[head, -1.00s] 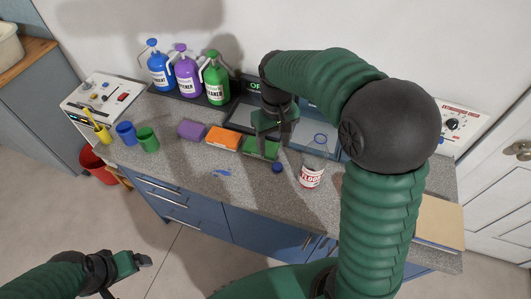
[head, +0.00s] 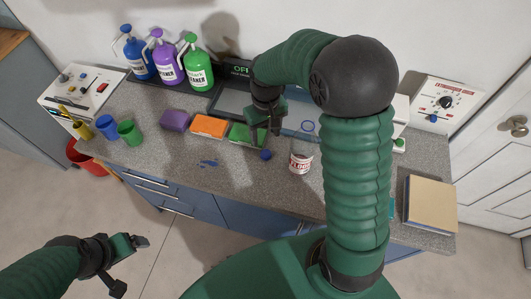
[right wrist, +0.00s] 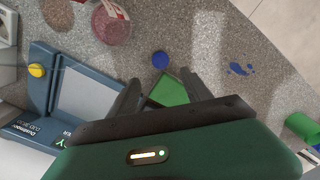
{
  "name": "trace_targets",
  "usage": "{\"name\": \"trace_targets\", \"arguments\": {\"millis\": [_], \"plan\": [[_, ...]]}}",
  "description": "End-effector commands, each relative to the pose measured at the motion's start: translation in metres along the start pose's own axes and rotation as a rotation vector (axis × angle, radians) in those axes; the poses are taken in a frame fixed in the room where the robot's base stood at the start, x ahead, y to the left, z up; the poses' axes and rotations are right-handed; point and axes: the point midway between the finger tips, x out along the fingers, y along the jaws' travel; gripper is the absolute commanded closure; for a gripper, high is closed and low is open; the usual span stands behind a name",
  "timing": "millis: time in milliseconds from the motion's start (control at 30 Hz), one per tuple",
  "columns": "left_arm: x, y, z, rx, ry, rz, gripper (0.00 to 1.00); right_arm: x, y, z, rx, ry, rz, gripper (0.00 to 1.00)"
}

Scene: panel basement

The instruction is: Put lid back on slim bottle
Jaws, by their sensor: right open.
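A clear bottle (head: 300,160) with red contents and a white-and-red label stands upright on the counter, with a blue ring at its open mouth. It also shows in the right wrist view (right wrist: 111,24). A small round blue lid (head: 265,155) lies on the counter left of the bottle; it also shows in the right wrist view (right wrist: 160,59). My right gripper (head: 264,128) is open and empty, above the green sponge and just behind the lid; its fingers show in the right wrist view (right wrist: 163,88). My left gripper (head: 130,246) hangs in front of the counter, its jaws unclear.
Green (head: 241,135), orange (head: 209,125) and purple (head: 175,120) sponges lie in a row. Blue, purple and green cleaner bottles (head: 198,69) stand behind. Cups (head: 128,132) stand at the left. A blue spill (head: 208,163) marks the counter. A cardboard-coloured board (head: 431,204) lies at the right.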

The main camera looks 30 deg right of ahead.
Motion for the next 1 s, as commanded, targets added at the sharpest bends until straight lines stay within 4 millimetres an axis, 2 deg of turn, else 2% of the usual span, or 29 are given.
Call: {"name": "trace_targets", "arguments": {"millis": [33,167,567,833,1000], "plan": [[0.001,0.000,0.000,0.000,0.000,0.000,0.14,0.011,-0.002,0.001,-0.001,-0.004,0.000,0.42],[0.001,0.000,0.000,0.000,0.000,0.000,0.14,0.029,-0.005,0.001,-0.002,-0.001,0.004,0.42],[0.001,-0.001,0.001,-0.001,0.000,0.000,0.14,0.036,-0.004,0.001,-0.002,0.000,0.004,0.42],[-0.001,0.000,0.000,-0.001,0.000,0.000,0.14,0.076,-0.001,0.007,-0.001,-0.002,0.002,0.42],[-0.001,0.000,0.000,-0.001,0.000,0.000,0.14,0.086,-0.002,0.006,-0.002,0.001,0.004,0.42]]}}
